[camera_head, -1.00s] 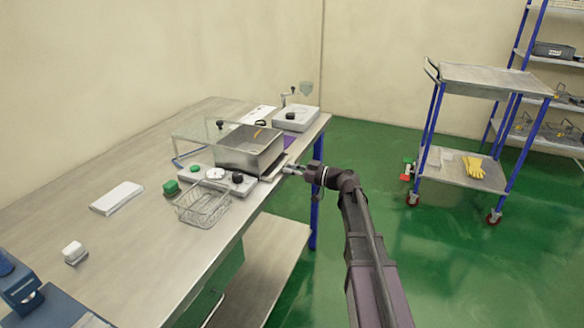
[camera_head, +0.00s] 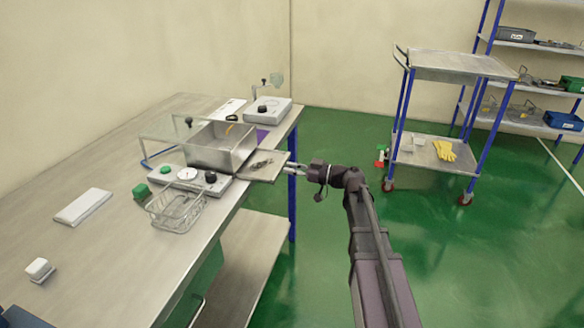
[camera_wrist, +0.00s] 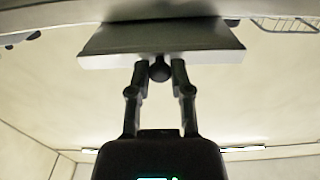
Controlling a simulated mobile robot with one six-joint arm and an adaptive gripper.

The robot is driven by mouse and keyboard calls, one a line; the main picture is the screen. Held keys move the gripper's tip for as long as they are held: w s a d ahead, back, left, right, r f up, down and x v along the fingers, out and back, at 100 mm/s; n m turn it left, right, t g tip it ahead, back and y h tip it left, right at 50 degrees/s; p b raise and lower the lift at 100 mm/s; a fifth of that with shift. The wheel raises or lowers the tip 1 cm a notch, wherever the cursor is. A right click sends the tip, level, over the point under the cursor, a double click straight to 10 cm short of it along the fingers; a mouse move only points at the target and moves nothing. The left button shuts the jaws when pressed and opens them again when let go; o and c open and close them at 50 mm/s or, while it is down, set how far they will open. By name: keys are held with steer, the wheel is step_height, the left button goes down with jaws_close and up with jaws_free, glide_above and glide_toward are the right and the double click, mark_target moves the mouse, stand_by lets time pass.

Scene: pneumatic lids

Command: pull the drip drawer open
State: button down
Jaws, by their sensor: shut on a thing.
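The drip drawer (camera_head: 266,164) is a flat metal tray sticking out from under the steel box (camera_head: 221,147), past the front edge of the bench. Small dark bits lie on it. In the wrist view the drawer (camera_wrist: 160,40) spans the top middle, with a round dark knob (camera_wrist: 159,71) on its front. My gripper (camera_head: 291,168) is at the drawer's front edge. In the wrist view my gripper (camera_wrist: 160,70) has its two fingers closed on either side of the knob.
A control panel (camera_head: 189,180) with knobs and a gauge and a wire basket (camera_head: 177,210) are left of the drawer. A white device (camera_head: 267,110) stands behind. A trolley (camera_head: 437,155) stands to the right. The green floor in front of the bench is clear.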

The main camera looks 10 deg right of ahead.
steer(key=shift+s, duration=0.15)
steer(key=c, duration=0.5)
jaws_free()
steer(key=shift+a, duration=0.1)
steer(key=shift+c, duration=0.2)
steer(key=v, duration=1.2)
